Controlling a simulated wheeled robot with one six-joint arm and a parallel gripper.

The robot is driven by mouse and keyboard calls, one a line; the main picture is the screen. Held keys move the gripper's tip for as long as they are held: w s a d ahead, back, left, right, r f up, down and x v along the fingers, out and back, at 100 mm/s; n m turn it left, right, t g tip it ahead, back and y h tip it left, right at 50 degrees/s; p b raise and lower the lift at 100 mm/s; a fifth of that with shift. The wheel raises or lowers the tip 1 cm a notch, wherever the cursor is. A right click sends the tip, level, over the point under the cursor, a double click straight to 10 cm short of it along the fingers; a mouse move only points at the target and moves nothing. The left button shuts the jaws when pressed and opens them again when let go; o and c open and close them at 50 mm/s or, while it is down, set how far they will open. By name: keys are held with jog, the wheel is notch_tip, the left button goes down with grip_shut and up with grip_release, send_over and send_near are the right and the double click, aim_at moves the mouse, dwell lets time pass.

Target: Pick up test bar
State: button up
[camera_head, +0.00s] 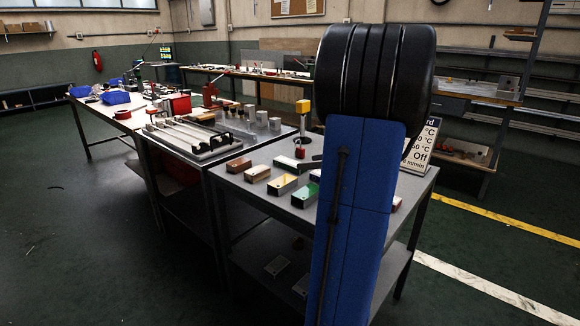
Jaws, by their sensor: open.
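I cannot tell for sure which thing is the test bar. Several long pale bars (185,135) lie side by side on the middle bench, and black pieces (226,141) sit at their near right end. Several small grey blocks (262,118) stand behind them. My blue arm with its black ribbed joint fills the centre right and hides part of the near table. My gripper is not visible.
The near grey table (232,184) carries small open boxes, including a yellow-lined one (282,185) and a green one (305,195). A white sign (424,143) stands at its right end. Blue bins (115,98) sit on the far left bench. Floor at left is clear.

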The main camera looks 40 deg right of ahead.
aim_at(295, 164)
jog(key=shift+a+x, duration=0.2)
jog(key=shift+x, duration=2.7)
jog(key=c, duration=1.2)
notch_tip(295, 164, up, 10)
jog(key=shift+f, duration=0.1)
